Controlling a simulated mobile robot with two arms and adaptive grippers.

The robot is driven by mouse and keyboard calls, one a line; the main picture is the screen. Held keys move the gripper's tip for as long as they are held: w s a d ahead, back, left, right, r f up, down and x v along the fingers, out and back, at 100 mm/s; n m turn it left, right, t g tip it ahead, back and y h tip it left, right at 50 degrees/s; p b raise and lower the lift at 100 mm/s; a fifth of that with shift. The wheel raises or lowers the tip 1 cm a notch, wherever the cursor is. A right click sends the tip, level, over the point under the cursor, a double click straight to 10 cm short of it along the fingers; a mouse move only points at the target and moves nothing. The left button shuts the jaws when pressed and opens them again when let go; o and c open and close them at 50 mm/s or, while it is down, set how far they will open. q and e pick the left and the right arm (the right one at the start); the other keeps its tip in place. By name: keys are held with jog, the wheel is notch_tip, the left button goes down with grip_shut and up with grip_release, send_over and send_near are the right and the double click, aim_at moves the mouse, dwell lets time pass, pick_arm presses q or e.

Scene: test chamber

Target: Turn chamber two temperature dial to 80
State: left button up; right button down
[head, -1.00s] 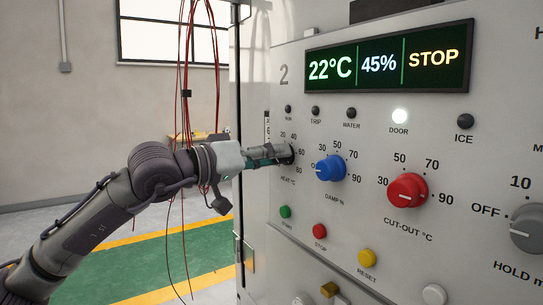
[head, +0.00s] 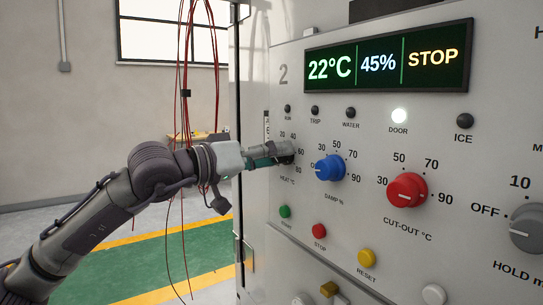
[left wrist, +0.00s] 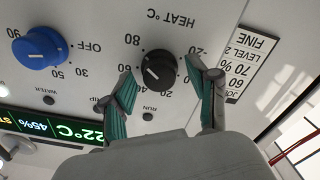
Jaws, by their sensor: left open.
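The black HEAT °C dial (left wrist: 158,68) sits on the chamber panel, with numbers up to 80 around it. The left wrist view shows it upside down, with a short white mark on the dial's lower-left part; I cannot read its exact value. My left gripper (left wrist: 160,72) is open, with one green-padded finger on each side of the dial, and the fingers look apart from it. In the head view my left gripper (head: 281,152) reaches the panel from the left and partly hides the dial (head: 287,159). My right gripper is not in view.
A blue DAMP % knob (head: 329,168) sits just right of the heat dial, then a red CUT-OUT knob (head: 407,190). Green START (head: 285,211) and red STOP (head: 319,231) buttons lie below. The display (head: 388,57) reads 22°C, 45%, STOP. Red cables hang by my arm.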

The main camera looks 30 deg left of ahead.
pick_arm(q)
jog(key=shift+s+a, duration=0.1)
jog(key=v, duration=1.1)
jog(key=shift+s, duration=0.4)
dwell(0.3)
dwell(0.6)
